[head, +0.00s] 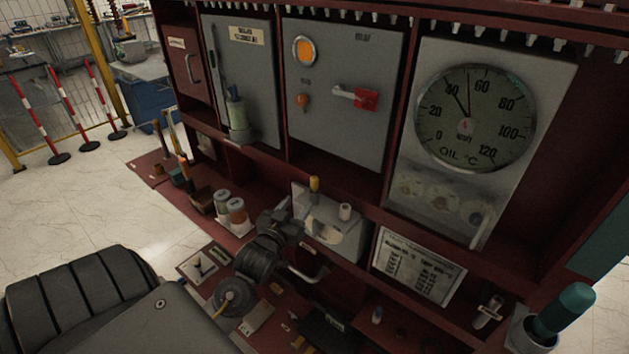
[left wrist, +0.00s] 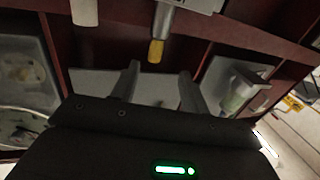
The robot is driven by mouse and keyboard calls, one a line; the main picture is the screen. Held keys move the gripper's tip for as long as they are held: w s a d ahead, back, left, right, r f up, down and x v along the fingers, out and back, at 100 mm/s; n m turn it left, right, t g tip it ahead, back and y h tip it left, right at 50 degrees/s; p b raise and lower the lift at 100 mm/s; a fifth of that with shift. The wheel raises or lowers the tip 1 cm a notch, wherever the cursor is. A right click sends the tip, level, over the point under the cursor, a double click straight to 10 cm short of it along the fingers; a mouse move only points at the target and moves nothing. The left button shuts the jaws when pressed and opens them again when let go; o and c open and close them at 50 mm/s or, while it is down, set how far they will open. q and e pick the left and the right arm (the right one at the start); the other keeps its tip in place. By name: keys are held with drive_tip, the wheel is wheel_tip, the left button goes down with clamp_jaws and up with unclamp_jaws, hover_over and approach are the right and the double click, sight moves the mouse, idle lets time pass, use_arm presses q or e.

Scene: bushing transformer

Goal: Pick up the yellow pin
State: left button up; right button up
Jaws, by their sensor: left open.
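The yellow pin (head: 314,184) stands upright at the top left of a light grey box on the red bench. It also shows in the left wrist view (left wrist: 156,50), as a yellow tip on a grey shaft, just beyond and between the two fingers in the picture. My left gripper (head: 291,213) is in front of the box, a little below and left of the pin. In the left wrist view its fingers (left wrist: 159,72) are apart with nothing held between them. I cannot tell the exact gap to the pin. My right gripper is not in view.
The grey box (head: 322,228) also carries a white knob (head: 345,211). Jars (head: 237,210) stand to the left. Grey panels and an oil gauge (head: 475,118) rise behind. A printed card (head: 418,266) and a teal-handled item (head: 565,308) are to the right.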

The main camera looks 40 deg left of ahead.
sight(313, 186)
use_arm(q)
drive_tip(key=p+x, duration=0.1)
drive_tip(key=x, duration=0.2)
drive_tip(key=p+x, duration=0.1)
drive_tip(key=x, duration=0.2)
drive_tip(key=p+x, duration=0.2)
drive_tip(key=x, duration=0.2)
drive_tip(key=shift+w+d+r, duration=0.15)
drive_tip(key=shift+d, duration=0.15)
drive_tip(key=shift+w+a, duration=0.1)
drive_tip(key=shift+w, duration=0.3)
drive_tip(key=shift+s, duration=0.1)
clamp_jaws()
